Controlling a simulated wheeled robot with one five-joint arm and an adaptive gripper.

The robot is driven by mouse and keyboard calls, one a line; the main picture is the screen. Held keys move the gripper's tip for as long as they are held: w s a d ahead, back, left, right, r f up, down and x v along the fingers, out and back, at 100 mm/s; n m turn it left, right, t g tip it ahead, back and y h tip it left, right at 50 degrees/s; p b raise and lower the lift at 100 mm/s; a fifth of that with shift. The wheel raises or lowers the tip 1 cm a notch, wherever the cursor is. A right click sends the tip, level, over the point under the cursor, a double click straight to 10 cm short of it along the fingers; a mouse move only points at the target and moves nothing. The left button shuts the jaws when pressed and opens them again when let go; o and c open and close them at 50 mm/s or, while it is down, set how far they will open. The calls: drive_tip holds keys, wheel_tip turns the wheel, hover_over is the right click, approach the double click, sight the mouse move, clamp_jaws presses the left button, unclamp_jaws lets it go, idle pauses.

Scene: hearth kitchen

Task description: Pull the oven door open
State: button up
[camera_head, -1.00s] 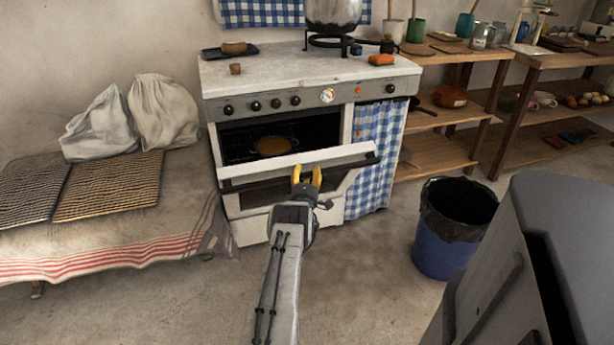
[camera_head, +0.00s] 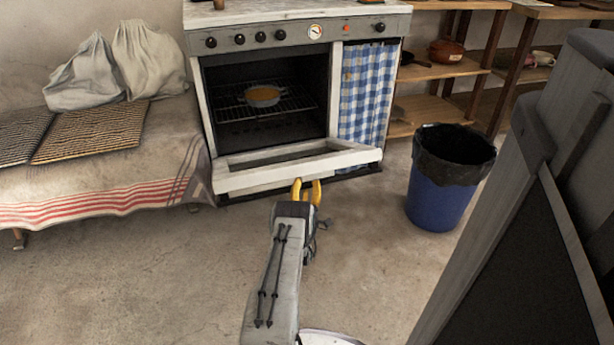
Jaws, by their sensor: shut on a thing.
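The white oven (camera_head: 203,110) stands against the back wall with its cavity exposed. Its door (camera_head: 240,182) is hinged at the bottom and lies far down, close to flat, low above the floor. My gripper (camera_head: 306,187) has its yellow fingers at the front edge of the door, a little right of the door's middle, and is shut on it. The exact hold on the handle is partly hidden by the fingers. Inside the oven, a round dish with orange-brown food (camera_head: 262,96) sits on a wire rack (camera_head: 292,104).
A blue bin with a black liner (camera_head: 437,200) stands on the floor to the right. A cloth-covered bench (camera_head: 90,180) with sacks (camera_head: 150,58) and racks (camera_head: 92,130) is at the left. A checked curtain (camera_head: 366,90) hangs beside the oven.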

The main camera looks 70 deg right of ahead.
drive_tip(key=shift+m+h, duration=0.3)
drive_tip(key=shift+h, duration=0.4)
drive_tip(key=f, duration=0.1)
drive_tip(key=f+b, duration=0.1)
drive_tip(key=f, duration=0.1)
drive_tip(key=s+f+b, duration=0.1)
drive_tip(key=f, duration=0.1)
drive_tip(key=shift+a+f, duration=0.1)
drive_tip(key=shift+a, duration=0.25)
drive_tip(key=o, duration=1.3)
drive_tip(key=shift+d+f, duration=0.1)
drive_tip(key=shift+w+f, duration=0.1)
